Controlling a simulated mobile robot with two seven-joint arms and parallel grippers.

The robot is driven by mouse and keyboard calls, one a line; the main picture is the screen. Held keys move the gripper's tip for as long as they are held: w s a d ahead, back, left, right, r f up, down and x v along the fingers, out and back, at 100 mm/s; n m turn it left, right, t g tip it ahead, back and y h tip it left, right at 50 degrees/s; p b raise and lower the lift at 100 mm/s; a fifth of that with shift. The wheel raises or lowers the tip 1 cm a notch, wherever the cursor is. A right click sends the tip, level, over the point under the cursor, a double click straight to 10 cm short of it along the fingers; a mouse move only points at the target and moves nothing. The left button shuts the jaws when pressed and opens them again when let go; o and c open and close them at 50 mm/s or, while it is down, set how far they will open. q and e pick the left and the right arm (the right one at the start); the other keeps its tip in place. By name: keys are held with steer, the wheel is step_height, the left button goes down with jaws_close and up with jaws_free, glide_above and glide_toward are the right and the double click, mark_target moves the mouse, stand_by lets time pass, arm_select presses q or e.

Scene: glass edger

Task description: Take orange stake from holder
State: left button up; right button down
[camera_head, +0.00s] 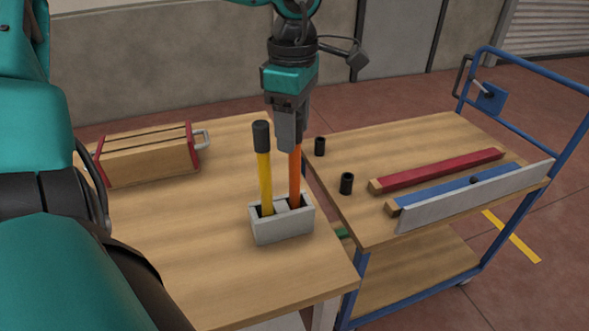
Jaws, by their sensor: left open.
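The orange stake (295,178) stands upright in the right slot of a grey holder (283,228) on the wooden table. My left gripper (290,137) points straight down over it, its jaws open at the stake's upper end. The gripper hides the top of the stake, and I cannot tell whether the fingers touch it. A yellow stake (265,180) with a black cap stands in the holder's left slot, just left of my gripper. My right gripper is not in view.
A wooden box with red edges and a metal handle (150,158) sits at the table's back left. A blue-framed cart (440,140) at the right bears two black cylinders (346,183), a red bar (440,170), a blue bar (455,186) and a grey panel (475,197). The table's front is clear.

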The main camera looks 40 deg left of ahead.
arm_select(q)
steer(key=shift+f, duration=0.6)
jaws_close()
